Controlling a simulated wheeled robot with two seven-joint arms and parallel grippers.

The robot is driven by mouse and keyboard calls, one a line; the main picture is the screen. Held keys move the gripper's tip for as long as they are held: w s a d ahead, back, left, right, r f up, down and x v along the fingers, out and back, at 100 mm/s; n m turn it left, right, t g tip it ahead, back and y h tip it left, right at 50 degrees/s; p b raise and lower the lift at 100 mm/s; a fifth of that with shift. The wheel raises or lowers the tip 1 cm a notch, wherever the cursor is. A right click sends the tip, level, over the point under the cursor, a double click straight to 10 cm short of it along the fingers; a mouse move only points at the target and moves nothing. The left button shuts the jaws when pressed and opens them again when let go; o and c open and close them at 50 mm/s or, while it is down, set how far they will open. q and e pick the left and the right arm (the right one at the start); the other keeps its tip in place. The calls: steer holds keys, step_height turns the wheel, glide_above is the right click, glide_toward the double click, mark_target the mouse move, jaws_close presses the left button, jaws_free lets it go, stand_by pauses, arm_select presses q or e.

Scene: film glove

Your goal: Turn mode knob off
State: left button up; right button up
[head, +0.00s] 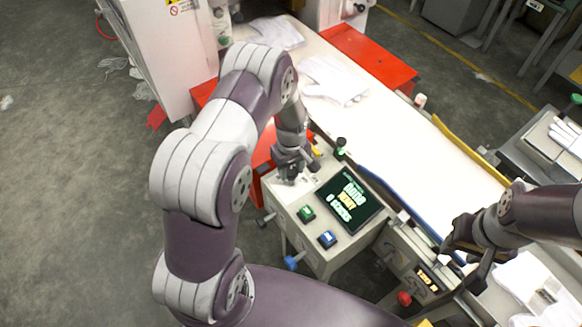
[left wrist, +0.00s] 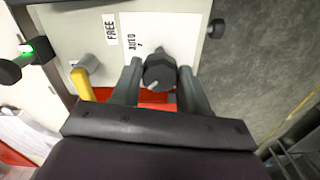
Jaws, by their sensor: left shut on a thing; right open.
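My left gripper (head: 291,172) is over the upper left part of the control panel (head: 274,196) in the head view. In the left wrist view its two fingers (left wrist: 157,88) stand on either side of a black mode knob (left wrist: 160,71) and are shut on it. The knob has a small light pointer mark. Labels "FREE" and "AUTO" show beside the knob; any other label is hidden. In the head view the gripper hides the knob. My right gripper (head: 468,262) is open at the lower right, near the conveyor's edge, away from the panel.
The panel bears a lit screen (head: 349,199), a green button (head: 306,213) and a blue button (head: 327,239). A yellow lever (left wrist: 82,84) is close beside the left fingers. A white conveyor (head: 410,140) with white gloves (head: 335,82) runs behind the panel.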

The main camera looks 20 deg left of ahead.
mark_target(292, 170)
arm_select(q)
steer(key=n, duration=0.6)
steer(key=shift+w+r, duration=0.15)
steer(key=shift+w+n, duration=0.1)
steer(key=shift+n, duration=2.3)
steer(key=o, duration=1)
steer(key=shift+o, duration=0.3)
step_height(292, 170, up, 13)
steer(key=shift+b, duration=0.4)
